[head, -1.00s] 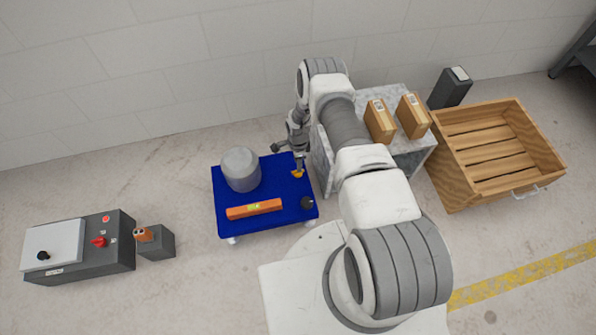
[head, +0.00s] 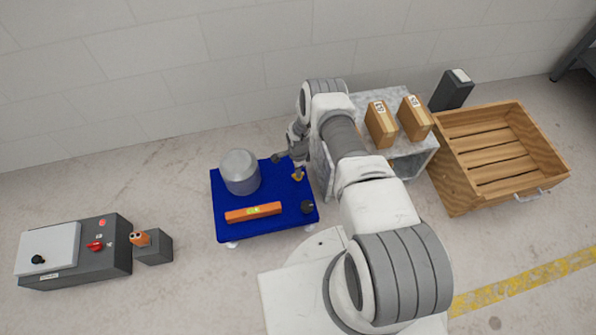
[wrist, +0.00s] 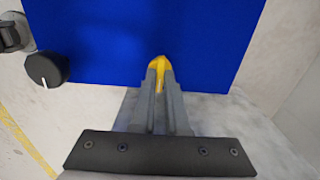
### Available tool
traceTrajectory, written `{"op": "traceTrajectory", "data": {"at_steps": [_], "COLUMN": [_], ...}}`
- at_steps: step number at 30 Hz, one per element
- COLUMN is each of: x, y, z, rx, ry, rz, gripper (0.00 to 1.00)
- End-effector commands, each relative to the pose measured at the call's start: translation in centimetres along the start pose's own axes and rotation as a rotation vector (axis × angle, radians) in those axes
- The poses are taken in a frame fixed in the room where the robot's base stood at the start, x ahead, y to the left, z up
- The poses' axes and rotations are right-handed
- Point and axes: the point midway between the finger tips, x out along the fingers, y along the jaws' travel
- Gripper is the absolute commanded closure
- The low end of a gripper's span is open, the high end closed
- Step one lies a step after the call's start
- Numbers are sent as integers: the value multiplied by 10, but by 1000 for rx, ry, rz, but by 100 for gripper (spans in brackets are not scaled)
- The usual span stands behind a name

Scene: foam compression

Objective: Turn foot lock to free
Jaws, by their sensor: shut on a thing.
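The foot lock is a small yellow lever (wrist: 159,63) near the edge of a blue platform (wrist: 130,35). My gripper (wrist: 159,72) is shut on the yellow lever, with its two grey fingers close together on either side of it. In the head view my gripper (head: 298,168) is at the right side of the blue platform (head: 225,200), and a bit of yellow (head: 298,177) shows at its tip. Most of the lever is hidden between the fingers. A black knob with a white mark (wrist: 46,70) sits at the platform's edge and also shows in the head view (head: 307,207).
A grey cylinder (head: 240,172) and an orange level-like bar (head: 253,212) rest on the platform. A grey stand (head: 400,160) with two brown boxes is close right of my arm. A wooden crate (head: 455,185) stands further right. A control box (head: 100,262) is at the left.

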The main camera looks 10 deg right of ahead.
Motion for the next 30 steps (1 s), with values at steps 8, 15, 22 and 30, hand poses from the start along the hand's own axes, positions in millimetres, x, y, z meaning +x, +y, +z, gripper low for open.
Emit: {"op": "traceTrajectory", "data": {"at_steps": [8, 15, 22, 30], "x": [0, 0, 0, 0], "y": [0, 0, 0, 0], "z": [0, 0, 0, 0], "rx": [-3, -60, -210, -461], "ry": [0, 0, 1, 1], "rz": [0, 0, 0, 0], "gripper": [100, 100, 100, 100]}}
